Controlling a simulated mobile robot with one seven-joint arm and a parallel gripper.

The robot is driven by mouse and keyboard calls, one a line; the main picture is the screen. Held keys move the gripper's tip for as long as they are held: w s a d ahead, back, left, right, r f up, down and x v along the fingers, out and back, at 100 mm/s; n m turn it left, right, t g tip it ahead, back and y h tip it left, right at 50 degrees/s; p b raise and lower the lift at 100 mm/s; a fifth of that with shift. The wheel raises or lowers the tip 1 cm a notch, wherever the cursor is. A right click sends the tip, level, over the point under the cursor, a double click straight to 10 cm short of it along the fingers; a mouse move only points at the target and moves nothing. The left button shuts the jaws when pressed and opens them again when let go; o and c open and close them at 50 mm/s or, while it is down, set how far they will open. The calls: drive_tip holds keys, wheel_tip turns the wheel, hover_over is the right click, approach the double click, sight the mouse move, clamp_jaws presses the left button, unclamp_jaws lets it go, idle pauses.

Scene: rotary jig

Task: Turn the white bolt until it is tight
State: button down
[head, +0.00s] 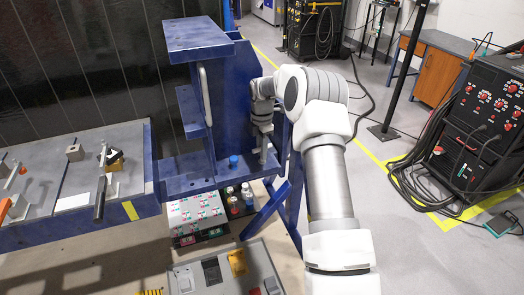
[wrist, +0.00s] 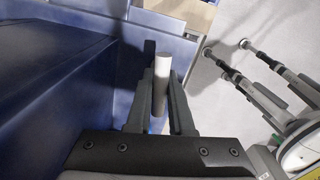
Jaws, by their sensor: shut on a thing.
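The white bolt (wrist: 161,78) is a pale upright cylinder between the two dark fingers of my gripper (wrist: 161,72) in the wrist view. The fingers are shut on it. Its lower end and any thread are hidden by the gripper body and fingers. In the head view my gripper (head: 263,152) points down at the right end of the blue fixture's shelf (head: 205,178). The bolt cannot be made out clearly there, and I cannot tell how deep it sits.
The fixture's tall blue plate (head: 232,95) stands close beside my gripper. A blue cap (head: 233,162) is on the shelf to the left. Below are a control box with buttons (head: 197,215) and several small bottles (head: 240,200).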

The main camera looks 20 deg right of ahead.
drive_tip(key=m, duration=0.5)
drive_tip(key=shift+w+r+m, duration=0.1)
drive_tip(key=shift+m, duration=0.3)
drive_tip(key=m, duration=0.4)
drive_tip(key=shift+d, duration=0.1)
drive_tip(key=m, duration=0.5)
drive_tip(key=shift+b, duration=0.35)
drive_tip(key=m, duration=1)
drive_tip(key=shift+m, duration=0.4)
drive_tip(key=m, duration=0.4)
drive_tip(key=shift+m, duration=0.3)
drive_tip(key=m, duration=0.4)
drive_tip(key=shift+p, duration=0.35)
drive_tip(key=shift+m, duration=2.5)
